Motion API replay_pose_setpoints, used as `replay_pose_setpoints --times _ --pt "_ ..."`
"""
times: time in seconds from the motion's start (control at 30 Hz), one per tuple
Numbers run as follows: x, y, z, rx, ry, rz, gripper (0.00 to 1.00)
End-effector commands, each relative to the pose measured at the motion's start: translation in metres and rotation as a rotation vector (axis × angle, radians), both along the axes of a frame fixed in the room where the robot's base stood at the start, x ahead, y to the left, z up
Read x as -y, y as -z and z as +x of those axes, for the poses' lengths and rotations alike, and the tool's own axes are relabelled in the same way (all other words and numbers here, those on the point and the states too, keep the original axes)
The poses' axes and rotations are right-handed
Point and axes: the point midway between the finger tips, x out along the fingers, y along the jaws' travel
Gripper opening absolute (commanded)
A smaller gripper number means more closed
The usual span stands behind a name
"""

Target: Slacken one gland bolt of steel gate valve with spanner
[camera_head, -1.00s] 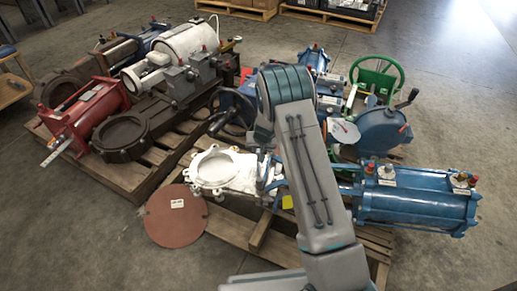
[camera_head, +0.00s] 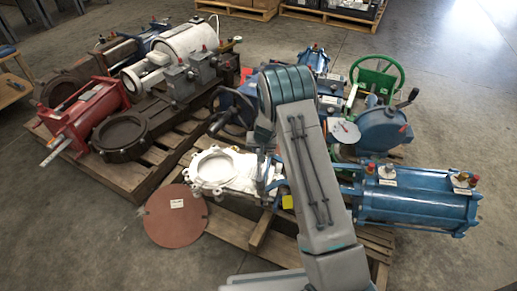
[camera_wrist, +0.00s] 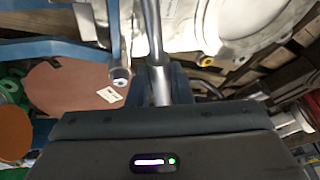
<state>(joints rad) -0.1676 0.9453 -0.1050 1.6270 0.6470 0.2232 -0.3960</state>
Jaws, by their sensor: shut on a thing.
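A pale, white-bodied gate valve (camera_head: 213,168) with a round opening lies on a pallet in the head view, joined to a blue cylinder (camera_head: 415,203) on the right. Its pale casting (camera_wrist: 225,25) fills the upper part of the wrist view. My gripper (camera_wrist: 160,88) is shut on a silver spanner (camera_wrist: 154,35), whose shank points up and away from me. The spanner's far end is out of the wrist view, so I cannot tell whether it sits on a gland bolt. In the head view my arm hides most of the gripper and the gland area.
A brown disc (camera_head: 175,216) lies at the pallet's front left. A red cylinder valve (camera_head: 85,115) and a white motor unit (camera_head: 175,58) stand on the left pallet. A green handwheel (camera_head: 376,75) stands behind right. Open floor (camera_head: 455,110) lies at the right.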

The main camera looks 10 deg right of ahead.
Motion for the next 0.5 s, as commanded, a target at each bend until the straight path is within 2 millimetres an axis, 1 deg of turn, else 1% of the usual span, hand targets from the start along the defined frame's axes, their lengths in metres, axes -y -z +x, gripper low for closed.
replay_pose_setpoints --times 0.5 --pt "0.001 0.014 0.000 0.001 0.000 0.000 0.00"
